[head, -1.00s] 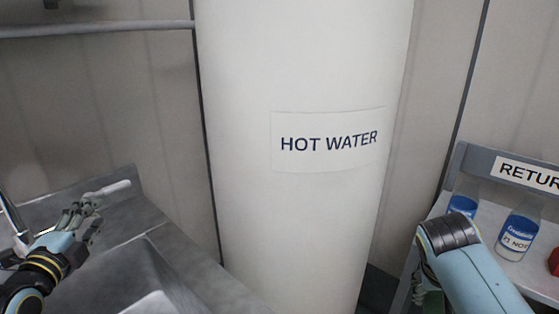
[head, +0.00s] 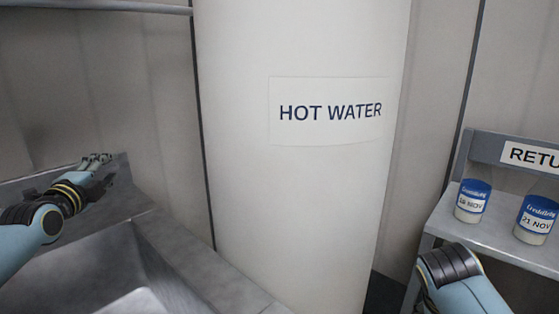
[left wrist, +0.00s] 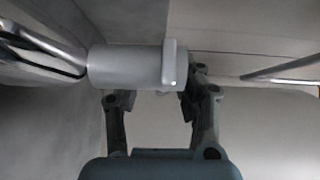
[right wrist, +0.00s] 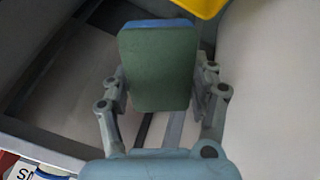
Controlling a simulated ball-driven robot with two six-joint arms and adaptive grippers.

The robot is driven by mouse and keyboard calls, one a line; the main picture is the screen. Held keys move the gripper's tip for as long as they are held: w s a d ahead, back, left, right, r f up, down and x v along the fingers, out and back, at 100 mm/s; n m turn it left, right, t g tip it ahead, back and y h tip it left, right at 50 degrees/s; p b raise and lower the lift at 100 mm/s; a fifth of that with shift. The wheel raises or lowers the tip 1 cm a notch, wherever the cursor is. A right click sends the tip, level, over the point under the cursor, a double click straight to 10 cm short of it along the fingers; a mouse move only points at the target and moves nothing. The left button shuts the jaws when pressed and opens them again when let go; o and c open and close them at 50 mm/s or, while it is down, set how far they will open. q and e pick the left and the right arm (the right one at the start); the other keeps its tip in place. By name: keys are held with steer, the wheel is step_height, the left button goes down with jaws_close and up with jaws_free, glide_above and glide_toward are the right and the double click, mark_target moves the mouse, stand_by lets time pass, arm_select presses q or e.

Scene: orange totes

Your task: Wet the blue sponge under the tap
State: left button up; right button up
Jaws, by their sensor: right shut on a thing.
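The blue sponge (right wrist: 160,68) shows in the right wrist view with a flat green face toward the camera and a blue edge on top. My right gripper (right wrist: 160,95) is shut on it, one finger at each side. In the head view the right gripper is hidden below my arm. My left gripper (head: 100,160) is over the back edge of the sink (head: 175,250). In the left wrist view its fingers (left wrist: 157,98) stand apart at a grey cylinder with a lever tab (left wrist: 125,67), part of the tap fitting. I cannot tell whether they touch it.
A white column marked HOT WATER (head: 300,200) stands in the middle. At right, a grey shelf (head: 490,235) holds blue-lidded jars (head: 472,201). A pipe (head: 95,8) runs along the wall. A yellow object (right wrist: 203,6) shows above the sponge in the right wrist view.

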arm_select(q)
steer(key=shift+r, duration=0.1)
steer(key=shift+c, duration=0.4)
jaws_close()
